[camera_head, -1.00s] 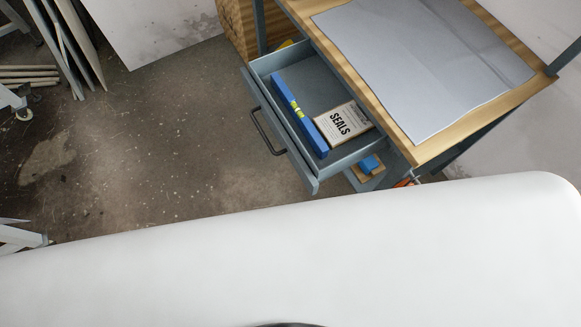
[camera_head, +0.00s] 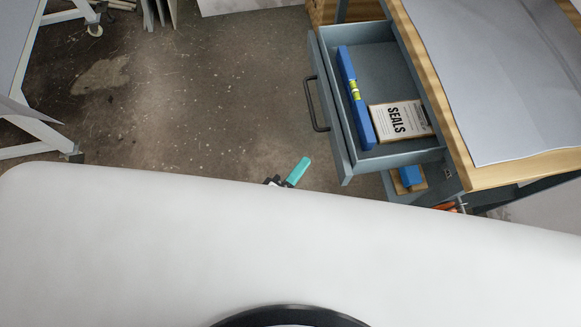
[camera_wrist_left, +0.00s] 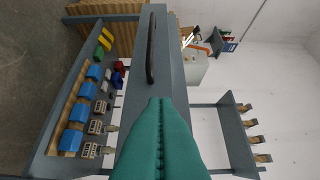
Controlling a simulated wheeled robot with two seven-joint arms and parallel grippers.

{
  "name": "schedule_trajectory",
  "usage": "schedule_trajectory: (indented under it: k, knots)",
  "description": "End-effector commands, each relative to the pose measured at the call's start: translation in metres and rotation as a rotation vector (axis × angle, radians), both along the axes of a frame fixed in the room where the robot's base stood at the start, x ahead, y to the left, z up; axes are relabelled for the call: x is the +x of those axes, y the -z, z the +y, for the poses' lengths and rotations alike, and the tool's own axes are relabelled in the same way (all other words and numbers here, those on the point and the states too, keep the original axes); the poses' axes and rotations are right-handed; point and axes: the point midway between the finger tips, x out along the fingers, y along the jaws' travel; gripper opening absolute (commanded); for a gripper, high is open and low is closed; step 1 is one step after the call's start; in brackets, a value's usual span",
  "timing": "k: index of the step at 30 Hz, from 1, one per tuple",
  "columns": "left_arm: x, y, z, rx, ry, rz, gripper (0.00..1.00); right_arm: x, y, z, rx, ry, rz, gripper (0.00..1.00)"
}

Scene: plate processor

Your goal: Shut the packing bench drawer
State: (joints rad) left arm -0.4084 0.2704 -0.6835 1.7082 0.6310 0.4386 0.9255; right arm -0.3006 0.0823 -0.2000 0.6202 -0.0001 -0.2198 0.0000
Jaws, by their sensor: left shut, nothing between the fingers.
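The grey-blue packing bench drawer (camera_head: 385,75) stands open, pulled out to the left of the bench (camera_head: 427,75) in the head view. Its dark bar handle (camera_head: 311,104) is on its front panel. A blue spirit level (camera_head: 348,85) and a SEALS box (camera_head: 400,120) lie in it. My left gripper (camera_head: 300,170) shows only as teal fingertips just past my white body, below and left of the drawer front, apart from it. In the left wrist view the teal fingers (camera_wrist_left: 161,105) are shut and empty, pointing towards the grey front panel with the dark handle (camera_wrist_left: 150,48). My right gripper is out of view.
A grey sheet (camera_head: 510,70) covers the bench top. A blue item (camera_head: 410,176) sits on a lower shelf under the drawer. A white-legged table (camera_head: 30,125) stands at far left. The concrete floor (camera_head: 200,100) between is mostly clear.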

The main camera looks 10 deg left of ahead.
Motion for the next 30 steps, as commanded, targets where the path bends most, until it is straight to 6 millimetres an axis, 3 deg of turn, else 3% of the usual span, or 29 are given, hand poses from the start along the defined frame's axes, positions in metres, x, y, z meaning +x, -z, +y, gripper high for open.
schedule_trajectory:
  k: [5, 9, 14, 30]
  knots:
    - [0.033, -0.001, -0.019, -0.002, -0.001, -0.001, 0.00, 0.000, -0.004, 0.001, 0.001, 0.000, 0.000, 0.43]
    - [0.037, -0.001, -0.039, 0.000, -0.001, 0.000, 0.00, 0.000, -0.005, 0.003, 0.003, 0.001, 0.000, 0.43]
    - [0.040, 0.000, -0.050, 0.000, -0.001, 0.001, 0.00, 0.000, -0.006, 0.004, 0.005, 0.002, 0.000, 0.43]
    - [0.041, 0.001, -0.052, 0.002, 0.000, 0.000, 0.00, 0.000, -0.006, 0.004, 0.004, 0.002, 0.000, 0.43]
